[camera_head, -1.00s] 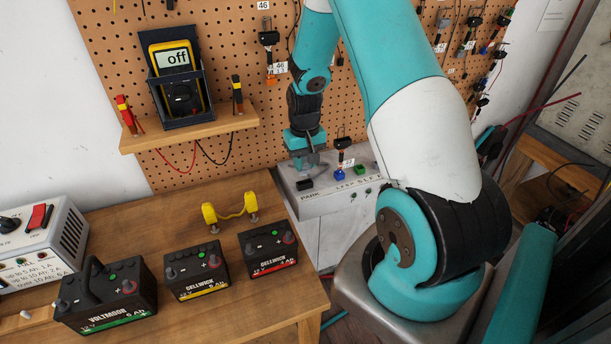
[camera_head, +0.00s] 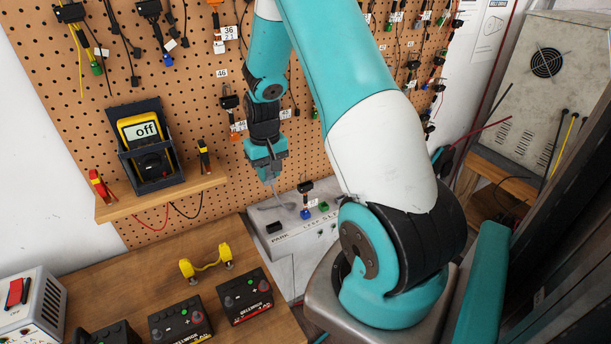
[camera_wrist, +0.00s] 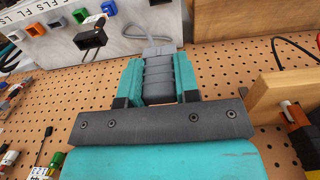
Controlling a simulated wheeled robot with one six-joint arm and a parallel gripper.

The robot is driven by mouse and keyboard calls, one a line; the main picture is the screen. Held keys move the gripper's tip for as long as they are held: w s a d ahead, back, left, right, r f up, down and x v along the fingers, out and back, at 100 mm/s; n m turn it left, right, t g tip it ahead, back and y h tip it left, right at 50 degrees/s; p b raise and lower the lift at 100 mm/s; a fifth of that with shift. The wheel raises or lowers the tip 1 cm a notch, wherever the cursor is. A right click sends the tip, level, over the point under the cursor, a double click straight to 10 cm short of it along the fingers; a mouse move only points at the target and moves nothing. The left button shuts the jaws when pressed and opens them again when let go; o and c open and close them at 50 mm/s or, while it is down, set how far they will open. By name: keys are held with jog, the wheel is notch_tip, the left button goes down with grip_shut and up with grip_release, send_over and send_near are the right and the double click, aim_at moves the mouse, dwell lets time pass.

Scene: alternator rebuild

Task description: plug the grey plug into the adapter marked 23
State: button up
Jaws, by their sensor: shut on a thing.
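My gripper (camera_head: 268,178) is shut on the grey plug and holds it above the grey box. In the wrist view the grey plug (camera_wrist: 158,75) sits between the two teal fingers, and a grey cable (camera_wrist: 205,42) runs from it. In the head view the plug is small and mostly hidden by the fingers. Several adapters with tags hang on the pegboard, among them one with a tag reading 36 and 21 (camera_head: 217,30) and a black one (camera_head: 229,102) below a 46 label. I cannot read a 23 on any tag.
A wooden shelf (camera_head: 165,192) with a multimeter (camera_head: 143,130) is at left. Batteries (camera_head: 243,296) and a yellow part (camera_head: 205,262) are on the workbench (camera_head: 120,290).

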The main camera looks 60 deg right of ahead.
notch_tip(320, 180, up, 3)
jog(key=shift+f+p, duration=0.2)
jog(key=shift+p, duration=0.35)
jog(key=s+d+f, duration=0.1)
jog(key=s+d, duration=0.4)
jog(key=d, duration=0.5)
jog(key=b, duration=0.4)
send_over(305, 188)
jog(key=d, duration=0.1)
jog(key=f, duration=0.4)
jog(key=shift+w+f, duration=0.3)
jog(key=shift+f, duration=0.4)
jog(key=shift+f+b, duration=0.95)
jog(key=shift+f, duration=0.1)
jog(key=o, duration=0.8)
jog(key=shift+o, duration=0.2)
